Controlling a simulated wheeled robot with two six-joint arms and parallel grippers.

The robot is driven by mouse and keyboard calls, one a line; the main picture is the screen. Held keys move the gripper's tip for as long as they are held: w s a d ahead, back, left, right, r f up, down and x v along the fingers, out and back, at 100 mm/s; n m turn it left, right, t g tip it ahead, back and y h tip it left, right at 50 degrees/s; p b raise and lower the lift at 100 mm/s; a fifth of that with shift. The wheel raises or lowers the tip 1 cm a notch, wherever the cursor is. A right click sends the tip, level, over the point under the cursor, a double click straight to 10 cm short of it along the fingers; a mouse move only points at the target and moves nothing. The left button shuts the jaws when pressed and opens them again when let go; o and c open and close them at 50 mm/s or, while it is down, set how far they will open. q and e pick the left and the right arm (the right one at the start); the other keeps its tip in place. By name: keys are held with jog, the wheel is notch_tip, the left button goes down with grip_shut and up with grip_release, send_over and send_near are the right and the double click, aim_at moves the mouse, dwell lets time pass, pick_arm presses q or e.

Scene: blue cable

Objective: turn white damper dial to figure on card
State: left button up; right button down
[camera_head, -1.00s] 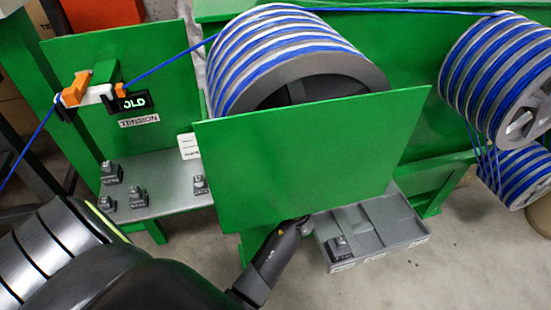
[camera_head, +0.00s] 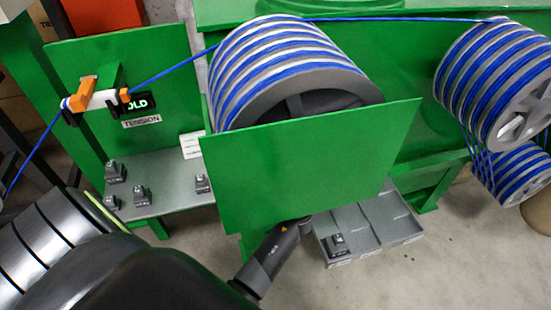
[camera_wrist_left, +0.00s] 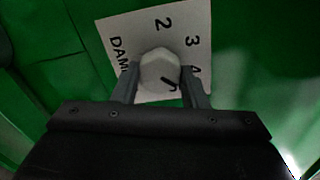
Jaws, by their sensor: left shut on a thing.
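In the left wrist view a white faceted damper dial (camera_wrist_left: 158,70) sits on a white plate (camera_wrist_left: 190,22) on a green panel. The plate shows 2, 3, a partly hidden 4 and the start of "DAM". A dark pointer line on the dial points down and right, toward a partly covered figure. My left gripper (camera_wrist_left: 161,82) is shut on the dial, one finger on each side. In the head view this gripper and the dial do not show. A white card (camera_head: 191,145) stands beside the green front panel (camera_head: 310,165); its writing is too small to read. My right gripper is not in view.
A drum wound with blue cable (camera_head: 290,65) stands behind the front panel. A grey shelf (camera_head: 165,190) holds several small grey blocks. A grey tray (camera_head: 375,225) with one block is at lower right. A blue cable runs through the orange and white tension device (camera_head: 95,99).

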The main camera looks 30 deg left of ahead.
pick_arm(q)
jog(key=shift+m, duration=0.3)
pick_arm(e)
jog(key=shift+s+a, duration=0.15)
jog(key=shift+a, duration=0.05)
pick_arm(q)
jog(key=o, duration=1)
jog(key=shift+w, duration=0.1)
jog(key=shift+c, duration=0.2)
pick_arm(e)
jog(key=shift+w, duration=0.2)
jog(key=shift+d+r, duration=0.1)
